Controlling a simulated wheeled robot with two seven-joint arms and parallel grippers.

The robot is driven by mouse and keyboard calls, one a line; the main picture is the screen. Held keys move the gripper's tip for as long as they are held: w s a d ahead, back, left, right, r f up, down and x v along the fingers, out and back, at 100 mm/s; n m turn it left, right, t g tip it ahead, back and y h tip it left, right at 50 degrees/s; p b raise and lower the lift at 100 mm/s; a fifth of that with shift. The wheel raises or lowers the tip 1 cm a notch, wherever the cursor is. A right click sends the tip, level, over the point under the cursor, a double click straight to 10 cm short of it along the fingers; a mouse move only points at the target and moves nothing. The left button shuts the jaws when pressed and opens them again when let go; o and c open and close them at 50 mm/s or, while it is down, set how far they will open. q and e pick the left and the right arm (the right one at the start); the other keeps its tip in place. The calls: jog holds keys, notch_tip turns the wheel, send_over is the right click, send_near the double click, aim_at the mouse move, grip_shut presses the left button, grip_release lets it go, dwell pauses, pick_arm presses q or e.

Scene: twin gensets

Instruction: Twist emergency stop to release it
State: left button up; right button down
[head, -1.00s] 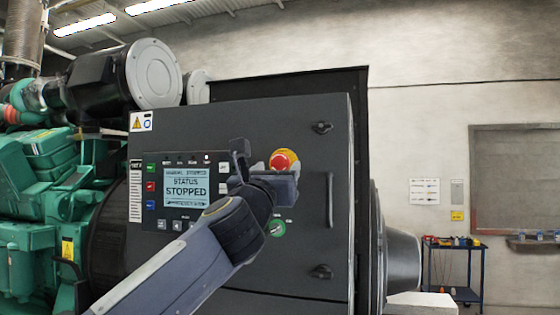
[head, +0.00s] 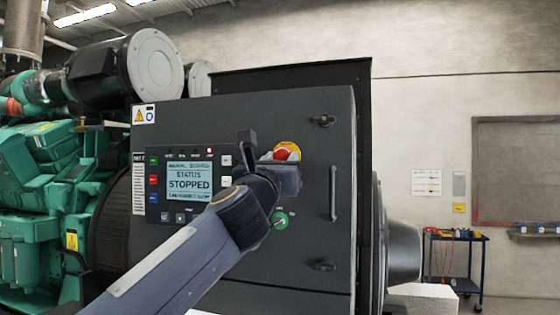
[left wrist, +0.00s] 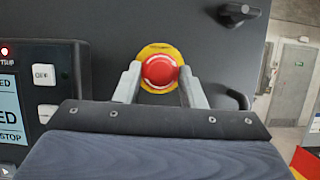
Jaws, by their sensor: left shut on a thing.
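The emergency stop is a red mushroom button (head: 282,154) on a yellow collar, on the dark control cabinet (head: 325,205). In the left wrist view the red button (left wrist: 159,71) sits between my two grey fingers, with the yellow collar (left wrist: 158,49) around it. My left gripper (head: 279,160) is shut on the button, with its fingers at the button's left and right sides. In the head view the gripper body hides the lower part of the button. My right gripper is not in view.
A screen (head: 190,183) reading STATUS STOPPED is left of the gripper. A green-ringed key switch (head: 281,220) is just below it. A cabinet handle (head: 333,193) is to the right. A tool cart (head: 455,262) stands farther right.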

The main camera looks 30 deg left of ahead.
pick_arm(q)
jog(key=m+h+p, duration=0.1)
jog(key=m, duration=0.1)
jog(key=m+h+p, duration=0.1)
jog(key=m+p, duration=0.1)
jog(key=m+h+p, duration=0.1)
jog(key=m, duration=0.1)
jog(key=shift+a+r, duration=0.2)
jog(key=shift+r, duration=0.05)
jog(key=m+p, duration=0.1)
jog(key=m+h+p, duration=0.1)
jog(key=m, duration=0.1)
jog(key=shift+s+h, duration=0.2)
jog(key=shift+h, duration=0.1)
jog(key=shift+a+m+h+p, duration=0.1)
jog(key=shift+m+h+p, duration=0.3)
jog(key=shift+m+p, duration=0.4)
jog(key=shift+f+m, duration=0.1)
jog(key=shift+m, duration=0.2)
jog(key=o, duration=1)
jog(key=shift+w, duration=0.2)
jog(key=shift+s, duration=0.1)
jog(key=shift+b+v, duration=0.85)
jog(key=shift+v, duration=3.1)
